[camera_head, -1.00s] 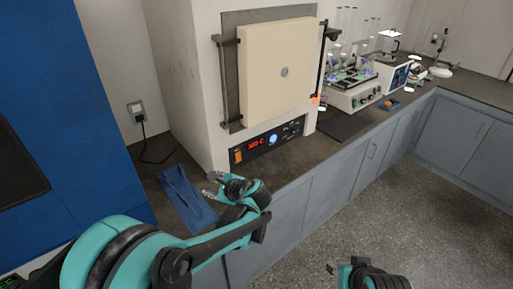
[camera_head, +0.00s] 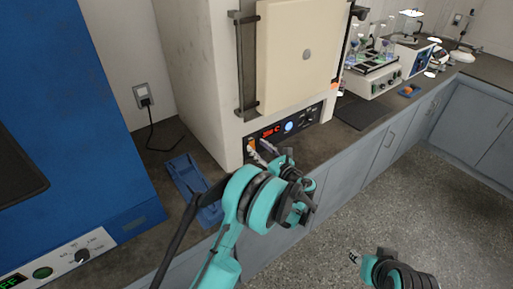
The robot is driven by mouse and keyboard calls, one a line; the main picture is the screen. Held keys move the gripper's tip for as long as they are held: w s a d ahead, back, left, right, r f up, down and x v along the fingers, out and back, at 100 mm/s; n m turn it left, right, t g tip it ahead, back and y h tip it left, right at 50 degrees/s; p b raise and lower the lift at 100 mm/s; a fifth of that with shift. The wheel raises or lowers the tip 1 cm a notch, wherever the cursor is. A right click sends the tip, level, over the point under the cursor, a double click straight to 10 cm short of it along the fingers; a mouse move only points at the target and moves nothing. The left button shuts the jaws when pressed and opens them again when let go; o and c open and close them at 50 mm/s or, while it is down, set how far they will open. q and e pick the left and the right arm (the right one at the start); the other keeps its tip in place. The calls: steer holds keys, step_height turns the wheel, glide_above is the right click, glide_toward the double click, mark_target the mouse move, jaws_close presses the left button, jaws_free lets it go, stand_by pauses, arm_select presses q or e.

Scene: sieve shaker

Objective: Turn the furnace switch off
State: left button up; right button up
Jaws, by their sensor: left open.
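The furnace (camera_head: 195,80) is a cream box with a closed pale door (camera_head: 298,60) and a black control panel (camera_head: 289,127) below it. The panel has a red lit display and a round blue-white light. The orange switch (camera_head: 251,144) is at the panel's left end, partly hidden by my gripper. My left gripper (camera_head: 257,153) is open, with its fingertips right at the switch; I cannot tell whether they touch it. My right gripper (camera_head: 353,257) is low at the right, over the floor and away from the furnace; its jaws are too small to judge.
A blue tray-like holder (camera_head: 183,175) lies on the dark counter left of my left gripper. A blue machine (camera_head: 75,110) stands at the left. A wall outlet (camera_head: 143,96) has a black cable. A shaker with flasks (camera_head: 372,80) stands to the right; the floor is clear.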

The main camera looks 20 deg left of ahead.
arm_select(q)
steer(key=shift+x, duration=1.05)
steer(key=shift+r, duration=0.1)
jaws_close()
steer(key=shift+s+d+f+t+y, duration=0.1)
steer(key=shift+f+t+y, duration=0.15)
steer(key=shift+t+y, duration=0.35)
steer(key=shift+s+d+f+t+y, duration=0.15)
steer(key=shift+f+t+y, duration=0.1)
steer(key=shift+t+y, duration=0.35)
jaws_free()
steer(key=shift+d, duration=0.1)
